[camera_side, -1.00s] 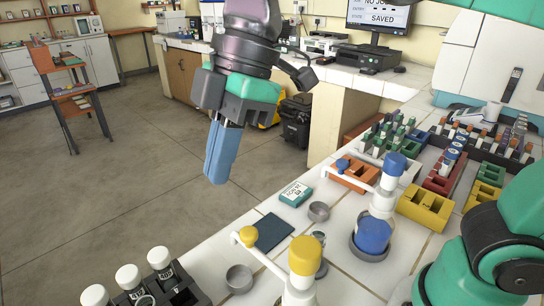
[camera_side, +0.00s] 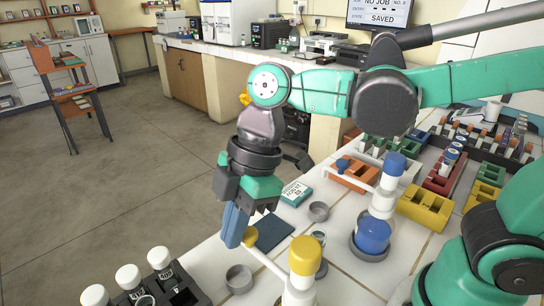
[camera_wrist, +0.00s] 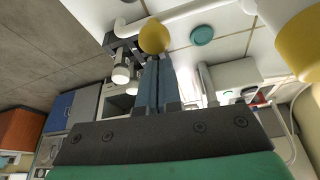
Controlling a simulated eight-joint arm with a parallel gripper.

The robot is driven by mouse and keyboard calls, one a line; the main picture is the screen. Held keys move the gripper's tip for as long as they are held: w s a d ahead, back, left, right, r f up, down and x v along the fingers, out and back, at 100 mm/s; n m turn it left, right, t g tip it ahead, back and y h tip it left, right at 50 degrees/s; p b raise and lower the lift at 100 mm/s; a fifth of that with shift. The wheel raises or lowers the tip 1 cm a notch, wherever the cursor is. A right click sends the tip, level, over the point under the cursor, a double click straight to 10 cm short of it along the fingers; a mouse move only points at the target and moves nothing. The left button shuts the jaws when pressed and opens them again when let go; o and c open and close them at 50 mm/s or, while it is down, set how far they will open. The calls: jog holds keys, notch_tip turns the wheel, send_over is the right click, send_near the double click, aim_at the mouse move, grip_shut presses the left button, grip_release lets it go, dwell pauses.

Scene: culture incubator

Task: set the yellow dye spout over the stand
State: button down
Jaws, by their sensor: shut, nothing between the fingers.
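The yellow dye bottle has a yellow pump head (camera_side: 305,256) and a thin white spout arm (camera_side: 268,264) ending in a yellow knob (camera_side: 251,239). In the wrist view, the knob (camera_wrist: 153,36) shows just beyond my fingertips, and the yellow head (camera_wrist: 302,42) is at the upper right. My gripper (camera_side: 232,238) is shut and empty, its blue fingers pointing down right beside the knob. I cannot tell whether they touch it. A low grey round cup (camera_side: 239,279) and a dark square pad (camera_side: 276,231) lie near the spout. I cannot tell which is the stand.
A black rack of white-capped vials (camera_side: 174,290) is at the front left. Colored racks fill the bench at right.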

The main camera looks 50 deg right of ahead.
jog(key=shift+w+d+m+t, duration=0.1)
jog(key=shift+d+m+t, duration=0.2)
jog(key=shift+d+m, duration=0.45)
dwell(0.3)
jog(key=s+d+m+t+h, duration=0.2)
jog(key=s+d+m, duration=0.2)
jog(key=d+m, duration=0.4)
jog(key=shift+m, duration=0.55)
dwell(0.5)
dwell(0.3)
notch_tip(320, 180, up, 10)
jog(key=shift+w, duration=0.15)
dwell(0.9)
